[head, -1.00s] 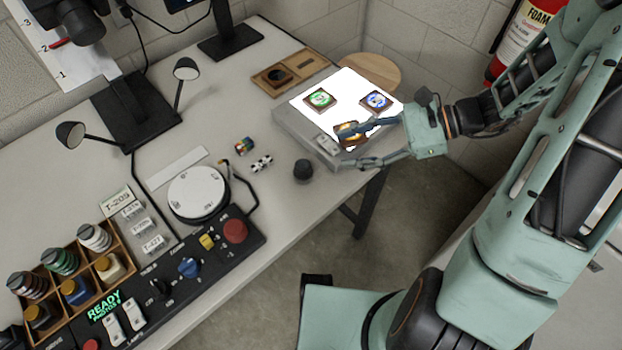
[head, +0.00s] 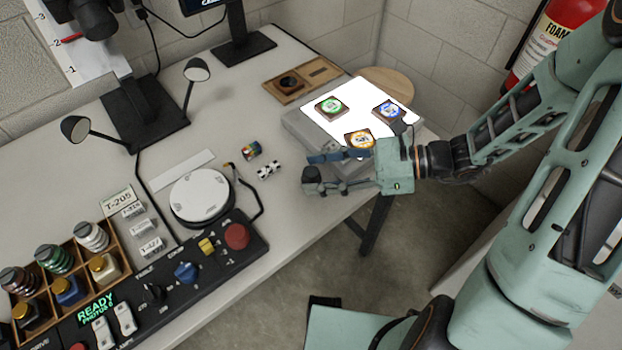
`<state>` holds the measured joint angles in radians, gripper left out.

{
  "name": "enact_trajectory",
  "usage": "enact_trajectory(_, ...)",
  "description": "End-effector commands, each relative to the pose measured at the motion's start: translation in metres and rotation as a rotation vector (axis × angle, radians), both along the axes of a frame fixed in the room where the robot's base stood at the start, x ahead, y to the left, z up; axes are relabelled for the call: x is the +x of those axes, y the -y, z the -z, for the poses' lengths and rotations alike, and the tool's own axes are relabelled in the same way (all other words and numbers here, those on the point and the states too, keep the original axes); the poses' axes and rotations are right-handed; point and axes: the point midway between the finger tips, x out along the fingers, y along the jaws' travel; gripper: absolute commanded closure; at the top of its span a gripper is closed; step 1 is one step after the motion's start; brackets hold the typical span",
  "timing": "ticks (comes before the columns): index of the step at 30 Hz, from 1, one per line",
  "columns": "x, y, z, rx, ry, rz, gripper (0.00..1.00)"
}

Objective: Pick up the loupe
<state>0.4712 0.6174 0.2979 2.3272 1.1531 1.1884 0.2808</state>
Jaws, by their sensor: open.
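The loupe, which I take to be the small black cylinder (head: 311,175), stands on the table near its front edge, left of the light box. My gripper (head: 322,172) is open and reaches in from the right, low over the table edge. One finger lies on the far side of the loupe and the other on its near side, with the loupe by the fingertips. The near finger hides part of its lower side. I cannot tell whether either finger touches it.
The lit light box (head: 300,128) holds three framed round pieces, close behind my gripper. A wooden tray (head: 318,72) with a round recess lies behind it. A checkered block (head: 269,170) and a colored cube (head: 251,149) stand left of the loupe. A white turntable (head: 200,196) is farther left.

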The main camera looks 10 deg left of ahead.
Motion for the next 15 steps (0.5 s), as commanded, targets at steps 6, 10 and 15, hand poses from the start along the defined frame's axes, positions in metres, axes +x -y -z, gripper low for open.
enact_trajectory(6,-0.001,-0.018,0.006,-0.001,0.001,0.0,0.55)
enact_trajectory(10,-0.001,-0.018,0.006,-0.001,0.001,0.0,0.55)
enact_trajectory(15,-0.001,-0.018,0.006,-0.001,0.001,0.0,0.68)
